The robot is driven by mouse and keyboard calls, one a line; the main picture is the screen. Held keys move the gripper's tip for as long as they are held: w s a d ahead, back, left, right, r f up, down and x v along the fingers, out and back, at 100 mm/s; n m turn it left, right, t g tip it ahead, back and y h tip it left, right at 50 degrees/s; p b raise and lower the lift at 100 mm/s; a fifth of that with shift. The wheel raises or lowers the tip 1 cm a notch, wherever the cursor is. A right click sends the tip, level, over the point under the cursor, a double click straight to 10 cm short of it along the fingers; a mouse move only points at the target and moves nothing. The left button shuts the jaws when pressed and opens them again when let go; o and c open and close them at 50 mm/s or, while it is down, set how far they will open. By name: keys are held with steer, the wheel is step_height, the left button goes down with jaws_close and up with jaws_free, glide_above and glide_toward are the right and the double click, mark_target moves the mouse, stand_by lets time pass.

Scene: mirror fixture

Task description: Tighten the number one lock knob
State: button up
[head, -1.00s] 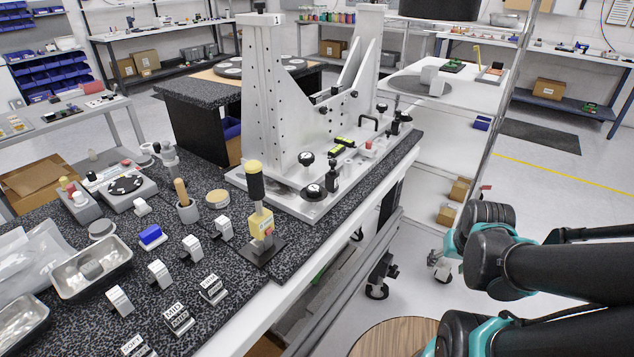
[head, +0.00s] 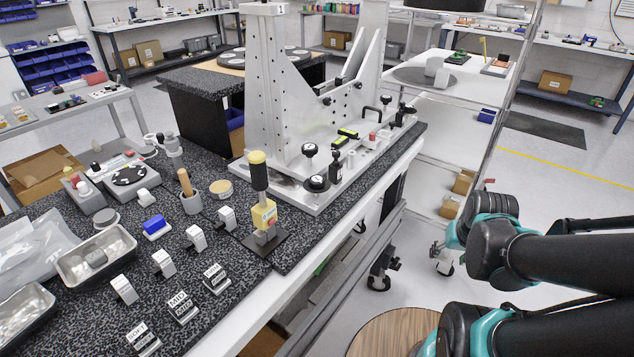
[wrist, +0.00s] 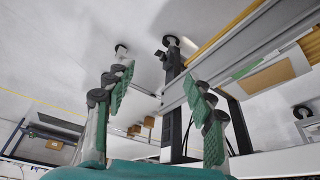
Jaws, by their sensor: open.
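Black round knobs sit on the base: one raised knob (head: 310,150), one lower knob (head: 318,183) at the near corner, and others (head: 386,100) farther along. I cannot read any number on the knobs. My gripper (wrist: 160,88) shows in the wrist view, with its green-padded fingers spread and nothing between them. It hangs over the floor beside the bench, away from the fixture. In the head view only my arm links show, at lower right.
A yellow-and-black tool (head: 264,205) stands on a dark base in front of the fixture. Small labelled blocks (head: 182,306), metal trays (head: 97,254) and a wooden-handled tool (head: 187,188) crowd the bench's left part. A white cart (head: 437,135) stands behind. Open floor lies at right.

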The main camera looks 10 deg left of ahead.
steer(key=w+a+r+n, duration=0.5)
steer(key=w+a+r, duration=0.1)
step_height(320, 180, up, 30)
steer(key=n+g, duration=0.4)
steer(key=n, duration=1.8)
glide_above(317, 179)
steer(key=shift+n, duration=0.3)
step_height(317, 179, down, 18)
steer(key=shift+w+r, duration=0.1)
steer(key=shift+r, duration=0.1)
steer(key=shift+c, duration=0.4)
steer(key=c, duration=1.1)
